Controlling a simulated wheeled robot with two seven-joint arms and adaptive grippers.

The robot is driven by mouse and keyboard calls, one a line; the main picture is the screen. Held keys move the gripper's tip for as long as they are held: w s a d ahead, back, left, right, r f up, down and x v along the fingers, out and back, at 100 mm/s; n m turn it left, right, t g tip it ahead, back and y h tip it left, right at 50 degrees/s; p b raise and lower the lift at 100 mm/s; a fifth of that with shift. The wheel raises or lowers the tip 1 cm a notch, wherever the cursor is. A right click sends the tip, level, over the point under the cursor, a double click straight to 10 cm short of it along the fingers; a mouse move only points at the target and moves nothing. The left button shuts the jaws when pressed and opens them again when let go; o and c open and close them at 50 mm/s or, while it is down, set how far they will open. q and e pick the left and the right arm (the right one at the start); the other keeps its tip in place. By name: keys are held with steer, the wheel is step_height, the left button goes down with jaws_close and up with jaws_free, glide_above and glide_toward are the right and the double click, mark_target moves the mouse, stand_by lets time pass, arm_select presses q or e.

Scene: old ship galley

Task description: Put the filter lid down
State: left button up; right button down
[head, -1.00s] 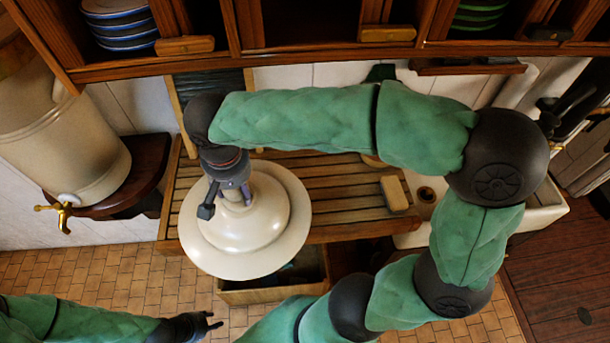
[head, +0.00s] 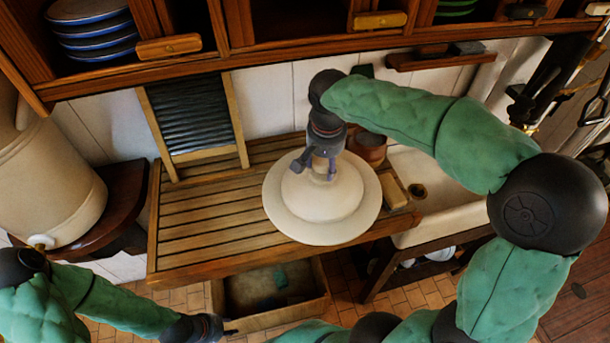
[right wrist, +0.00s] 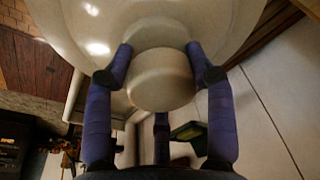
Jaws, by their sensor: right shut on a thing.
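The filter lid (head: 335,222) is a wide cream disc with a raised dome. In the head view it is over the right part of the slatted wooden draining board (head: 200,225), knob up and roughly level. I cannot tell whether its rim touches the board. My right gripper (head: 322,168) points down from above and is shut on the lid's knob. In the right wrist view its purple fingers (right wrist: 160,52) close around the round knob (right wrist: 161,82). My left gripper (head: 222,328) is low at the left, in front of the board and away from the lid; its fingers are too small to read.
A large cream urn (head: 50,185) stands on a dark shelf at left. A ribbed washboard (head: 192,115) leans on the wall. A brown pot (head: 369,148) and a pale block (head: 392,190) sit close to the lid, with the sink (head: 440,225) right of them. The board's left half is clear.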

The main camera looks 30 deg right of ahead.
steer(key=w+d+f, duration=0.1)
steer(key=w, duration=0.1)
steer(key=w+d+f, duration=0.1)
steer(key=w, duration=0.2)
steer(key=w+d+f, duration=0.1)
steer(key=w+f, duration=0.1)
steer(key=w, duration=0.1)
steer(key=shift+d+p, duration=0.3)
steer(key=shift+p, duration=0.1)
steer(key=w+f, duration=0.1)
steer(key=f, duration=0.1)
steer(key=w+d+f, duration=0.1)
steer(key=w+f, duration=0.1)
steer(key=shift+d, duration=0.15)
steer(key=shift+w+d+f, duration=0.2)
steer(key=shift+w+f, duration=0.2)
steer(key=shift+f, duration=0.15)
step_height(320, 180, down, 3)
steer(key=shift+w+d+f, duration=0.1)
steer(key=shift+w+f, duration=0.05)
steer(key=shift+c, duration=2)
jaws_free()
steer(key=shift+f, duration=0.2)
